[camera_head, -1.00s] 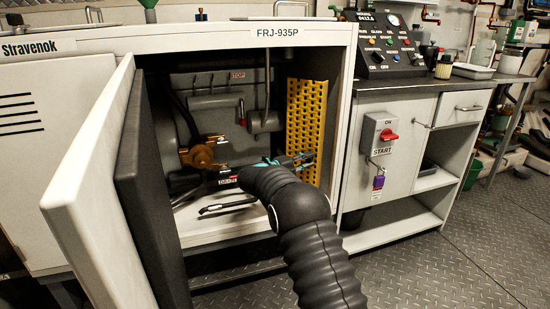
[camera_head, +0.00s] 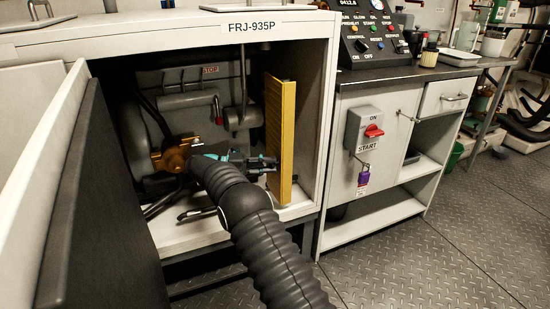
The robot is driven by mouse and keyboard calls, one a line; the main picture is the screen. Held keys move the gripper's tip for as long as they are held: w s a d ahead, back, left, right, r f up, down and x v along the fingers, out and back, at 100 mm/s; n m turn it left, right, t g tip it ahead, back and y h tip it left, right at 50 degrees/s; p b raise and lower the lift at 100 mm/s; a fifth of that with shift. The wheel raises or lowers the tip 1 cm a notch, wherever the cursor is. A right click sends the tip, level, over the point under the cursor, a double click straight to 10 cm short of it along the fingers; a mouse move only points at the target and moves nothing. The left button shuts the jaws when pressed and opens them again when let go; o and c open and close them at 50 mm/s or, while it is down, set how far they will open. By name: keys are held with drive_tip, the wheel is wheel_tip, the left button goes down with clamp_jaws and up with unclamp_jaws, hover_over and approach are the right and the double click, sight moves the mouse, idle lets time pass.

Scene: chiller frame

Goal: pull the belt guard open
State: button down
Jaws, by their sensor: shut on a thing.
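The belt guard (camera_head: 287,140) is a yellow panel inside the right part of the cabinet opening. It stands upright and shows as a narrow strip, turned nearly edge-on to me, with its perforated face seen only at a steep slant. My gripper (camera_head: 268,165) reaches into the cabinet and is shut on the left edge of the belt guard at lower-middle height. The fingertips are small and dark here, so the exact contact is hard to see. What lies behind the guard is hidden.
The open cabinet door (camera_head: 95,215) stands close on the left. A brass fitting (camera_head: 176,154) and hoses lie left of my gripper. A red-handled part (camera_head: 218,108) hangs above. The switch box (camera_head: 364,130) with a purple padlock (camera_head: 363,178) is outside, right. Floor (camera_head: 430,265) is clear.

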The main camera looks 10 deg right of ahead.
drive_tip(key=shift+w, duration=0.1)
idle(0.3)
drive_tip(key=c, duration=0.9)
unclamp_jaws()
drive_tip(key=shift+d, duration=0.3)
drive_tip(key=shift+c, duration=0.2)
drive_tip(key=shift+a, duration=0.1)
drive_tip(key=shift+f, duration=0.1)
